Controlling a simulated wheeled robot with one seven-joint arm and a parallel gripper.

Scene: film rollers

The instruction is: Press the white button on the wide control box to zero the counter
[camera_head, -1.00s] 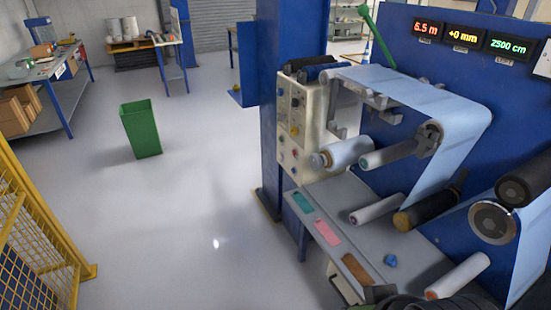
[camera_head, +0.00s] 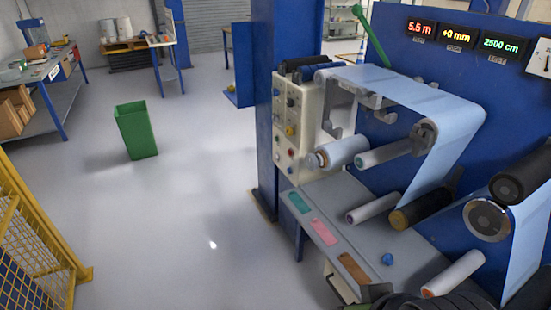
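A cream control box (camera_head: 291,132) with several small knobs and buttons in different colours stands on the left side of the blue film machine. Its button face is turned to the left and seen at a slant. I cannot tell a white button apart on it at this size. Three lit displays hang at the upper right: a red one (camera_head: 420,28) seeming to read 5.5 m, a yellow one (camera_head: 457,37) reading +0 mm, and a green one (camera_head: 501,44) reading 2500 cm. No gripper fingers of mine can be made out.
Pale blue film (camera_head: 400,92) runs over several rollers. A grey shelf (camera_head: 345,215) with coloured patches juts out below the control box. A green bin (camera_head: 136,131) stands on open floor to the left. A yellow mesh fence (camera_head: 30,245) borders the lower left.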

